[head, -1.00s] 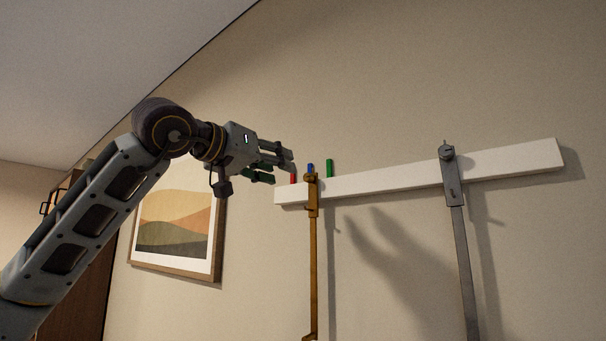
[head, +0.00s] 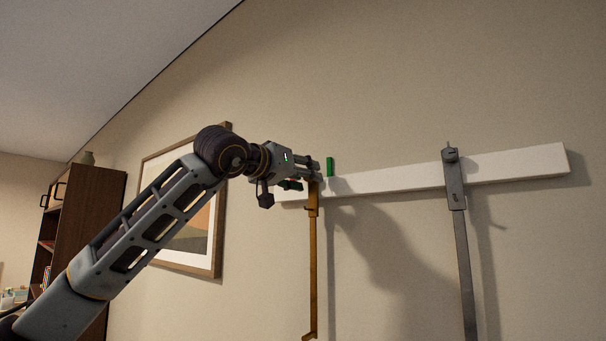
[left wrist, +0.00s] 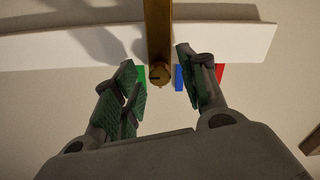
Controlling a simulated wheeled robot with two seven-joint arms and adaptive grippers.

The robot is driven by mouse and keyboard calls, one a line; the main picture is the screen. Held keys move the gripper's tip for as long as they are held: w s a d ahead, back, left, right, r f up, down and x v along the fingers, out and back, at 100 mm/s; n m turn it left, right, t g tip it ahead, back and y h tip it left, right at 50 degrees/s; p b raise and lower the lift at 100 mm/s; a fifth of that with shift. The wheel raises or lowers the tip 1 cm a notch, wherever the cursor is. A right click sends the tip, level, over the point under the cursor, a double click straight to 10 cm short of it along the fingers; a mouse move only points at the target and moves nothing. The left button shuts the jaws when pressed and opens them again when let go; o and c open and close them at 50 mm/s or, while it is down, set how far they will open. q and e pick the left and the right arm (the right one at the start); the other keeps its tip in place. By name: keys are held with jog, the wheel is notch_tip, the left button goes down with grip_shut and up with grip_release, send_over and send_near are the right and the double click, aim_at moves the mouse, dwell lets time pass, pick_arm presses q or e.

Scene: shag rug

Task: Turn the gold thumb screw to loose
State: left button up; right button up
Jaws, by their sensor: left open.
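The gold thumb screw (left wrist: 159,76) shows in the left wrist view as a round knob at the upper end of a gold bar (left wrist: 157,25). A short dark mark lies on its face, toward the green tab. In the head view the gold bar (head: 313,255) hangs from a white rail, and the gripper hides the screw. My left gripper (head: 316,171) is open at the bar's top. In the left wrist view its fingers (left wrist: 156,62) stand on either side of the screw, with visible gaps. Green (left wrist: 140,79), blue (left wrist: 178,78) and red (left wrist: 219,73) tabs sit around it. My right gripper is not in view.
The white rail (head: 400,184) runs along the wall. A grey bar (head: 463,260) with its own screw hangs further right. A framed picture (head: 215,252) and a brown shelf (head: 92,215) are to the left. The wall above the rail is clear.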

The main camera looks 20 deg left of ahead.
pick_arm(q)
grip_shut()
jog(key=shift+n, duration=0.5)
jog(key=shift+f+n+b, duration=0.1)
jog(key=shift+n+b, duration=1.7)
jog(key=shift+n, duration=6.7)
grip_release()
